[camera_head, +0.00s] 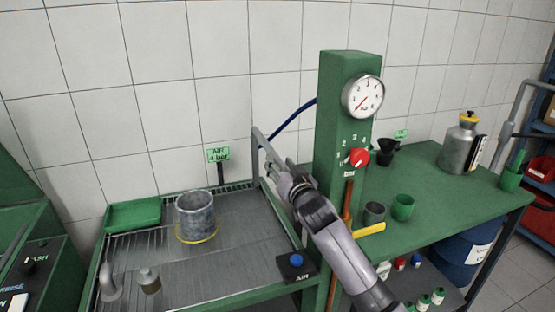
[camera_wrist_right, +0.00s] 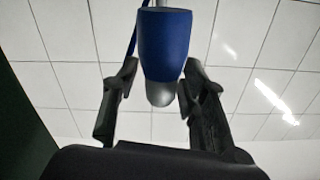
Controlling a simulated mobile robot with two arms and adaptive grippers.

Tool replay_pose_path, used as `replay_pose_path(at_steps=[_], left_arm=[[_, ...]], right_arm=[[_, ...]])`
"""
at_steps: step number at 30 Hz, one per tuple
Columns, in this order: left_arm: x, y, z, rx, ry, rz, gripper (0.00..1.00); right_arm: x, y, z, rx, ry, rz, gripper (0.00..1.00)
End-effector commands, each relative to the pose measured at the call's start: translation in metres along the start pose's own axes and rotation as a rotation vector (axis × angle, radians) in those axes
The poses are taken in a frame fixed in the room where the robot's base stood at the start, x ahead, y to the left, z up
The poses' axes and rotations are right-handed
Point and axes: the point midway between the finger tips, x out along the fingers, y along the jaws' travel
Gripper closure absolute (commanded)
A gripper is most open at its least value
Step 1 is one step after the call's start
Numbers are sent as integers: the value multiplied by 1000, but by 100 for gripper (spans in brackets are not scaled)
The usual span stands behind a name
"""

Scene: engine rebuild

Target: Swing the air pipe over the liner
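The liner (camera_head: 195,222), a grey mottled metal cylinder, stands upright on the slatted tray with a yellow ring around its lower part. The air pipe (camera_head: 256,155) is a grey tube at the tray's back right, with a blue hose leading from it. It runs down towards my right gripper (camera_head: 283,180), to the right of the liner. My left gripper is not in view.
A green post (camera_head: 338,130) with a gauge and a red knob stands right of my gripper. A sign (camera_head: 218,155) reads AIR 4 bar. A box with a blue button (camera_head: 296,261) sits at the tray's front right. A green bench (camera_head: 450,195) holds cups and a canister.

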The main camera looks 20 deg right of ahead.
Motion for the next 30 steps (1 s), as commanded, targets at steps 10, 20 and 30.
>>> replay_pose_path(at_steps=[10, 20, 30], left_arm=[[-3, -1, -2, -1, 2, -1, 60], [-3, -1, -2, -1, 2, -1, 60], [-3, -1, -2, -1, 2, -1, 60]], right_arm=[[24, -1, 0, 2, -1, -1, 60], [24, 0, 1, 1, -1, -1, 64], [24, 0, 1, 1, -1, -1, 87]])
